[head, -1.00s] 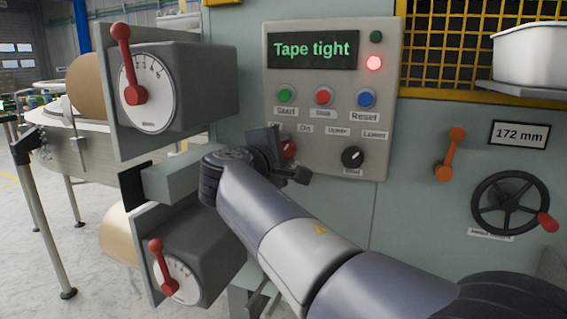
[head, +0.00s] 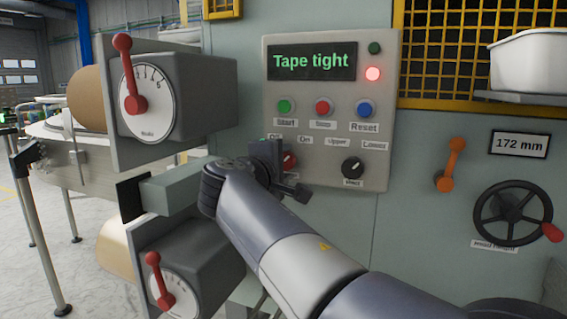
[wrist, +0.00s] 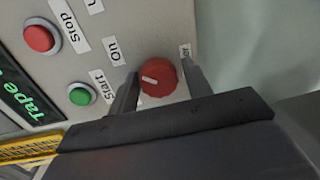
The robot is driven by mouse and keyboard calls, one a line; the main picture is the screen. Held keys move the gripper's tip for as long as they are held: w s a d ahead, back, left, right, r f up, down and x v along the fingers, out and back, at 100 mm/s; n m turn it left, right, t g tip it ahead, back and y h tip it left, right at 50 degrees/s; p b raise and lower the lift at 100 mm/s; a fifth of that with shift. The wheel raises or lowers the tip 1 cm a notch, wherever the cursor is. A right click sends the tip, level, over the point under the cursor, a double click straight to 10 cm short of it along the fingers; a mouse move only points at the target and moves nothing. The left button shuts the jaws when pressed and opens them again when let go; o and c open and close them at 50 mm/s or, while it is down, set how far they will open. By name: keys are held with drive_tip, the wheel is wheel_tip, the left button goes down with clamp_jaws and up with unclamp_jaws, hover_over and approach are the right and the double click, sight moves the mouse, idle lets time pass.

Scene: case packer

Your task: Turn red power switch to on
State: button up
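The red power switch (wrist: 160,78) is a round red knob with a white mark, on the grey control panel. In the wrist view it sits between the two dark fingers of my gripper (wrist: 161,71). The gripper is open, one finger on each side of the knob; whether either touches it is unclear. The mark lies on the side towards the "On" label (wrist: 114,51); the label by the other finger is partly cut off. In the head view, my gripper (head: 276,168) hides part of the red switch (head: 290,158), below the "Off" and "On" labels.
A black selector knob (head: 352,167) is right of the switch. Green, red and blue buttons (head: 365,109) are above. Grey boxes with red-levered dials (head: 150,95) stand left of my arm.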

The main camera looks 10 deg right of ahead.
drive_tip(key=shift+o, duration=1.1)
drive_tip(key=shift+r, duration=0.1)
drive_tip(key=shift+s+a, duration=0.1)
drive_tip(key=f+v, duration=0.1)
drive_tip(key=v, duration=0.9)
drive_tip(key=shift+s+r, duration=0.2)
drive_tip(key=shift+r, duration=0.3)
drive_tip(key=shift+w, duration=0.1)
drive_tip(key=r+x, duration=0.1)
drive_tip(key=x, duration=0.9)
drive_tip(key=shift+w+f, duration=0.25)
drive_tip(key=shift+f, duration=0.2)
